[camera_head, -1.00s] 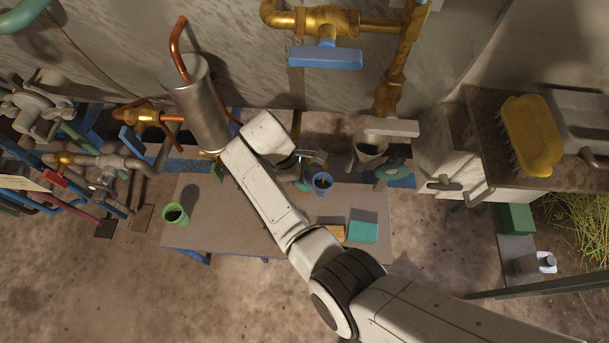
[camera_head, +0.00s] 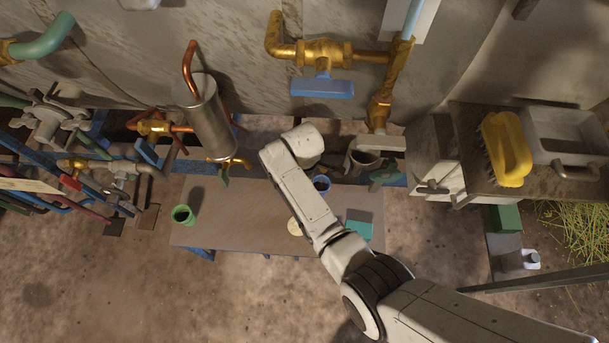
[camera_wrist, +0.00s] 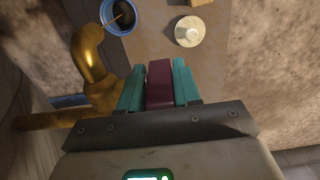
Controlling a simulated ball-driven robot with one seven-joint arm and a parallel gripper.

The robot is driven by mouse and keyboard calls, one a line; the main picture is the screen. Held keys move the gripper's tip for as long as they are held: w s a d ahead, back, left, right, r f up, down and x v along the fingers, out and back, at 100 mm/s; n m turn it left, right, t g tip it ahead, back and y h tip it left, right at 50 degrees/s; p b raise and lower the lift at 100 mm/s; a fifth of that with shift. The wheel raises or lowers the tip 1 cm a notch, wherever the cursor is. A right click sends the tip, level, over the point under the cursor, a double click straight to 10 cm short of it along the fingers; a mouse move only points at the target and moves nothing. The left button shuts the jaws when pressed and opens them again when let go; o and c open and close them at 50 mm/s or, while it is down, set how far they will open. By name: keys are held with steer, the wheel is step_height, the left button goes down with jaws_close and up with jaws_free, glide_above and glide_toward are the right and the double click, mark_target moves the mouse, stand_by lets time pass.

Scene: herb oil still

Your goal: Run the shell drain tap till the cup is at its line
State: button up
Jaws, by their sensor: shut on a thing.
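In the wrist view my gripper (camera_wrist: 158,88) has its teal fingers closed on both sides of a maroon tap handle (camera_wrist: 160,68). Beside it on the left is the brass tap body and curved spout (camera_wrist: 90,58). The blue cup (camera_wrist: 107,28) stands by the spout's end, with dark liquid in it and a thin amber streak over it. I cannot tell whether the streak is falling liquid, and no fill line can be made out. In the head view the blue cup (camera_head: 321,184) is partly behind my arm, which hides my gripper and the tap.
The bench (camera_head: 225,225) also holds a green cup (camera_head: 183,215) at left, a cream round piece (camera_head: 295,227) and a teal block (camera_head: 358,230). A silver cylinder (camera_head: 208,115) with a green-levered tap hangs left of my arm. A blue-handled brass valve (camera_head: 322,86) is above.

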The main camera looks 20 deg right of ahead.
steer(key=shift+y+p, duration=0.5)
steer(key=shift+y, duration=0.2)
steer(key=shift+t, duration=0.3)
steer(key=o, duration=1)
steer(key=shift+c, duration=0.2)
step_height(320, 180, up, 11)
steer(key=d+p, duration=0.1)
steer(key=shift+s+d+f+p, duration=0.15)
steer(key=shift+s+d+p, duration=0.05)
steer(key=shift+s+p, duration=0.1)
